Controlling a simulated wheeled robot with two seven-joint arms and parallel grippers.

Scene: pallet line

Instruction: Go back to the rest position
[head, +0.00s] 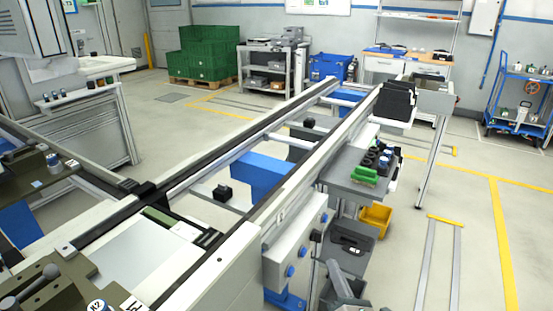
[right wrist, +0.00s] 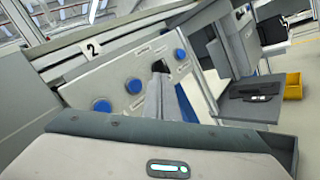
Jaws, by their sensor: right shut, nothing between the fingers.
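My right gripper (head: 333,266) is at the bottom of the head view, just right of the control panel (head: 280,262) on the conveyor's side. In the right wrist view, its fingers (right wrist: 162,82) are together and hold nothing. They point at the panel, near a black switch (right wrist: 159,67) between blue buttons. I cannot tell whether the fingertips touch the switch. The black switch also shows in the head view (head: 316,236). My left gripper is not in view.
The conveyor frame (head: 232,247) runs from lower left to the back. A grey shelf (head: 352,182) with small parts and a yellow bin (head: 375,219) stand beyond the panel. A blue cart (head: 520,100) stands at far right. The floor to the right is mostly clear.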

